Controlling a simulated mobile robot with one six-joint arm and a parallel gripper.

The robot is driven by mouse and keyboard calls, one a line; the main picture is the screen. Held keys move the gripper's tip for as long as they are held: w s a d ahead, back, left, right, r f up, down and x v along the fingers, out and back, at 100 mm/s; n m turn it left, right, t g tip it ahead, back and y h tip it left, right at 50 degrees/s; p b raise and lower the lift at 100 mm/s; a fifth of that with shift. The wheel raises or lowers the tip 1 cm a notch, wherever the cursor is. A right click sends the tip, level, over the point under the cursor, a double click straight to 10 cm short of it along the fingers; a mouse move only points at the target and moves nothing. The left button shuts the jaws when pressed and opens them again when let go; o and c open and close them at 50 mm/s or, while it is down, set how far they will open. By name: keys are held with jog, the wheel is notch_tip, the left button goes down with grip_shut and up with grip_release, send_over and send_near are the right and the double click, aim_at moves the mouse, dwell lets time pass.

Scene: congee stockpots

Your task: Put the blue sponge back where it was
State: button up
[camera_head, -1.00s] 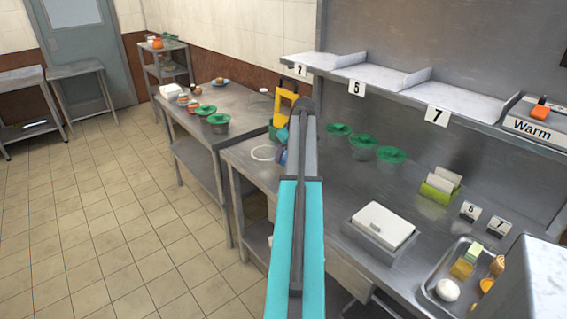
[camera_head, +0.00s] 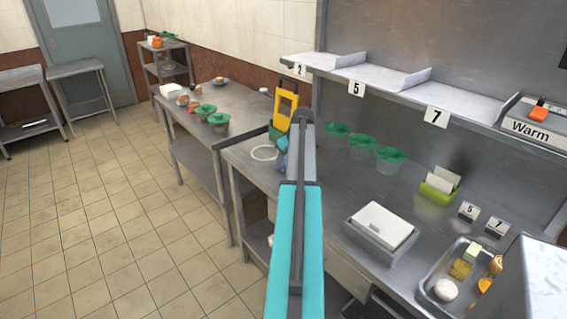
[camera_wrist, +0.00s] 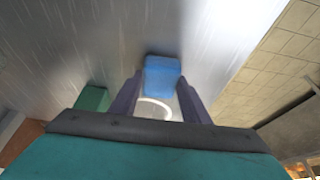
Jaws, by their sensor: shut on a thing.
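The blue sponge (camera_wrist: 162,72) is between the two dark fingers of my gripper (camera_wrist: 160,88) in the wrist view, and the fingers are shut on it. A white ring (camera_wrist: 152,109) on the steel counter shows behind and below the sponge in that view. In the head view the ring (camera_head: 264,153) lies near the counter's left end. My gripper (camera_head: 281,160) is just right of it there, partly hidden by my arm. I cannot tell whether the sponge touches the counter.
A yellow object with a green base (camera_head: 287,103) stands close behind my gripper. Green-lidded containers (camera_head: 362,146) stand to the right. A second table (camera_head: 237,97) with containers is at left.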

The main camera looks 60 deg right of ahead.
jog(key=shift+f, duration=0.15)
jog(key=o, duration=1)
jog(key=shift+b+v, duration=0.65)
jog(key=shift+v, duration=5.55)
jog(key=shift+w, duration=0.1)
